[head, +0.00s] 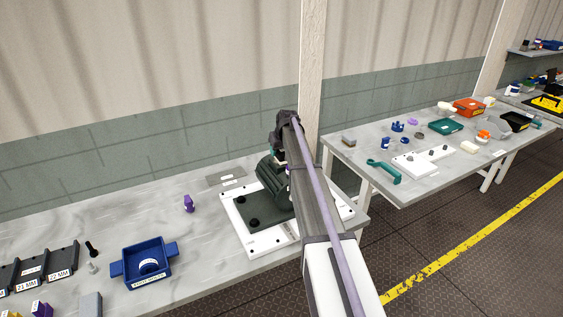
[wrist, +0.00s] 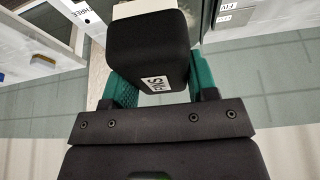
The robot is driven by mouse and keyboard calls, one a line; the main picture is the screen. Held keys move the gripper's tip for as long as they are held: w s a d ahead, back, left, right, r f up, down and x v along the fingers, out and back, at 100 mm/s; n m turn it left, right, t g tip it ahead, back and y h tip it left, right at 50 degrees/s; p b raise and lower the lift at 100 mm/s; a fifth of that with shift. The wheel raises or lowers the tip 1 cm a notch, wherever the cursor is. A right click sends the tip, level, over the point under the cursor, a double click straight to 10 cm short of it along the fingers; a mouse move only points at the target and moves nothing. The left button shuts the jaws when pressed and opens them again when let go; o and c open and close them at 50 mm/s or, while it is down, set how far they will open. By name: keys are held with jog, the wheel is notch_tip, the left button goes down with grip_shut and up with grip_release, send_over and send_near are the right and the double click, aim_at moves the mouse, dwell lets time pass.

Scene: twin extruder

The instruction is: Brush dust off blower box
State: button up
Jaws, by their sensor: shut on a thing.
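In the wrist view my gripper (wrist: 155,82) has teal fingers closed on the two sides of a black block (wrist: 150,45). The block carries a white label, turned and only partly readable. A cream-coloured part (wrist: 143,9) shows at the block's far end, cut off by the frame edge; I cannot tell if it is bristles. In the head view my arm hides the gripper and the held block. A dark green ribbed body (head: 272,180) stands on a white base plate (head: 263,241) with black knobs, partly behind my arm. I cannot tell which thing is the blower box.
A blue tray (head: 146,264) with handles, a purple piece (head: 188,204) and a black labelled rack (head: 40,268) sit on the near table. A second table (head: 345,152) at right holds a green wrench-like tool (head: 384,170) and several parts. A pillar (head: 312,60) stands behind my arm.

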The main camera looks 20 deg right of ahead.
jog(key=shift+c, duration=0.3)
notch_tip(320, 180, up, 6)
jog(key=p, duration=0.6)
jog(key=shift+r, duration=0.1)
